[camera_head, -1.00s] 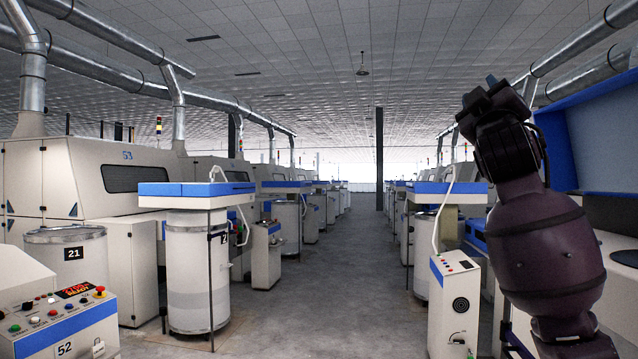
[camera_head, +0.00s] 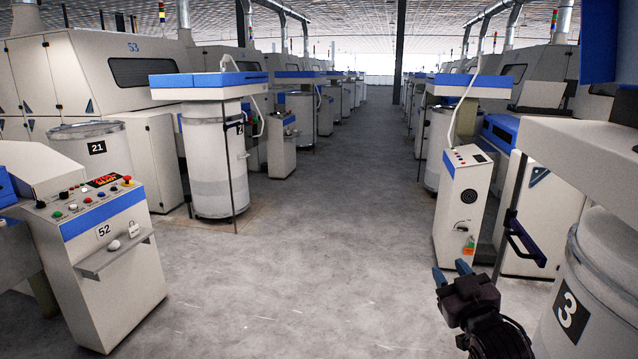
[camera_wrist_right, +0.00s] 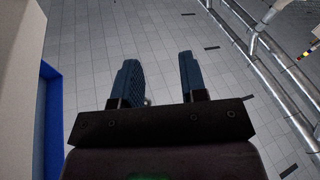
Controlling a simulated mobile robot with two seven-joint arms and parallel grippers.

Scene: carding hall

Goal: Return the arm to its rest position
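My right gripper (camera_head: 452,272) is low in the right half of the head view, with its dark arm coming in from the bottom edge. Its two blue fingers stand apart with nothing between them. The right wrist view shows the same empty gap between the fingers (camera_wrist_right: 158,78), with ceiling tiles and metal pipes behind, so the gripper points upward. My left gripper and arm are not in view.
A white can marked 3 (camera_head: 602,290) and a pale overhanging ledge (camera_head: 590,150) are close on the right. A slim control cabinet (camera_head: 460,215) stands behind the gripper. Console 52 (camera_head: 118,270) is at left. The grey aisle floor (camera_head: 310,270) is clear.

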